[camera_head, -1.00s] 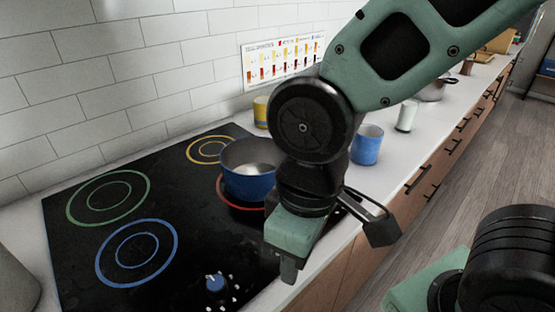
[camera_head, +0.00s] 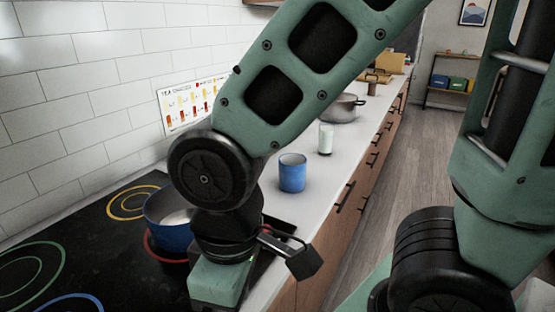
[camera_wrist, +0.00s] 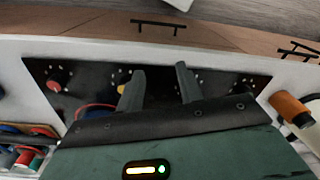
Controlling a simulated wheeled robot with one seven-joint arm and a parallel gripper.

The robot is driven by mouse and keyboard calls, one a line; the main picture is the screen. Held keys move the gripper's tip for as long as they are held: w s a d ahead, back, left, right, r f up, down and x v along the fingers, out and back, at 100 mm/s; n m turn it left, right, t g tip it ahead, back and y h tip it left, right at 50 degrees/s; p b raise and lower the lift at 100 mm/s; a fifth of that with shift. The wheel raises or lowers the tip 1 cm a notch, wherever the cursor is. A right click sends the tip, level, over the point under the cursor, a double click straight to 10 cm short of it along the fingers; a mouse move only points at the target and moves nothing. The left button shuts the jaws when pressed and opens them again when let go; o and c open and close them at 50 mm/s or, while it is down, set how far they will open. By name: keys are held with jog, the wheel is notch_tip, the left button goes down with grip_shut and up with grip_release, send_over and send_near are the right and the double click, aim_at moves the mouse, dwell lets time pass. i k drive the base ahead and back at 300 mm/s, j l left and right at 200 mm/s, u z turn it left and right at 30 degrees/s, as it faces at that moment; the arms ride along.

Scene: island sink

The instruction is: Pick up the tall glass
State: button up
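A tall, pale cylinder (camera_head: 325,138), possibly the tall glass, stands upright on the white counter in the head view, behind a blue cup (camera_head: 292,173). It is too small to tell whether it is glass. My gripper is in the wrist view (camera_wrist: 158,82), with its two fingers apart and nothing between them. It is over the black strip of stove knobs, well short of the pale cylinder. In the head view only the gripper's green body shows at the bottom; its fingertips are out of frame.
A blue pot (camera_head: 166,232) sits on the black stove (camera_head: 110,255), partly behind my arm. A metal pot (camera_head: 345,108) stands farther along the counter. The wooden floor is clear at the right.

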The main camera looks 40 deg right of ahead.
aim_at(327, 127)
jog(key=l+u, duration=0.1)
jog(key=l, duration=0.45)
jog(key=l+u, duration=0.1)
jog(key=l, duration=0.45)
jog(key=k+l+u, duration=0.15)
jog(key=l, duration=0.4)
jog(key=l+u, duration=0.1)
jog(key=l, duration=0.45)
jog(key=k+l+u, duration=0.1)
jog(key=l, duration=0.45)
